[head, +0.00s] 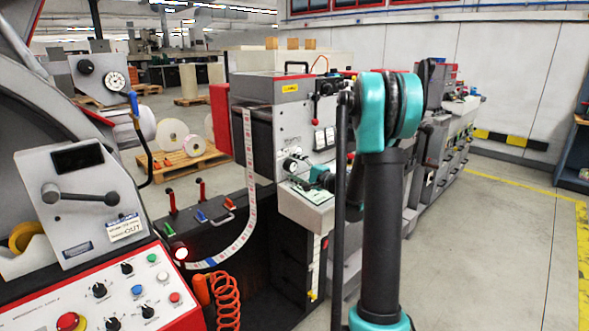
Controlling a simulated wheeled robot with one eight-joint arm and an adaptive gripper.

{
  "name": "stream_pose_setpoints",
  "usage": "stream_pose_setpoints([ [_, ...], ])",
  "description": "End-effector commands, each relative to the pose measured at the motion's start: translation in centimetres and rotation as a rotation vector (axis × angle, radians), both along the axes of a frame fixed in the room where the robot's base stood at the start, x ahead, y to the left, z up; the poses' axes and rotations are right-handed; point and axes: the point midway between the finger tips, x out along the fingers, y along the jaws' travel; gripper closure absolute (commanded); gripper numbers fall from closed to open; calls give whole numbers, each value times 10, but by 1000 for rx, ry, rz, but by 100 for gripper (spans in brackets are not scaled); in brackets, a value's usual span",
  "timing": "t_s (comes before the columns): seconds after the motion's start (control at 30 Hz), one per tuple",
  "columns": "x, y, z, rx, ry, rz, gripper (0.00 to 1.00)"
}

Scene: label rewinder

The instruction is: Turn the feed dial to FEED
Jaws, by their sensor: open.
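My arm, teal and black, rises in front of the grey label machine (283,110). Its far end bends down to the machine's front, where my small dark gripper (302,183) shows beside a teal wrist. The gripper is open, and I see nothing held in it. Just above it is a round white-faced dial or gauge (291,165) with a dark centre. I cannot read any FEED marking or tell which dial is the feed dial. A white panel with green print (318,196) lies just below the gripper. Whether the gripper touches anything is too small to tell.
At lower left a control panel (62,296) carries several black knobs and coloured buttons. Above it is a grey box with a lever (80,196). A label strip (250,170) hangs near the machine. An orange coiled hose (228,300) hangs below. The floor at right (490,250) is clear.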

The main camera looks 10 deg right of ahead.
Motion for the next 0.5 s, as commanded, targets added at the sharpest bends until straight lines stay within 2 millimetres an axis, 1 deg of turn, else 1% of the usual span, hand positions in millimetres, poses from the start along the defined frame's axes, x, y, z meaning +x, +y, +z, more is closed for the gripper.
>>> stream_pose_setpoints([
  [0.17,-8,-7,0,0,0,-2,35],
  [0.27,-21,-16,0,0,0,-3,35],
  [0.5,-61,-45,0,0,0,-4,35],
])
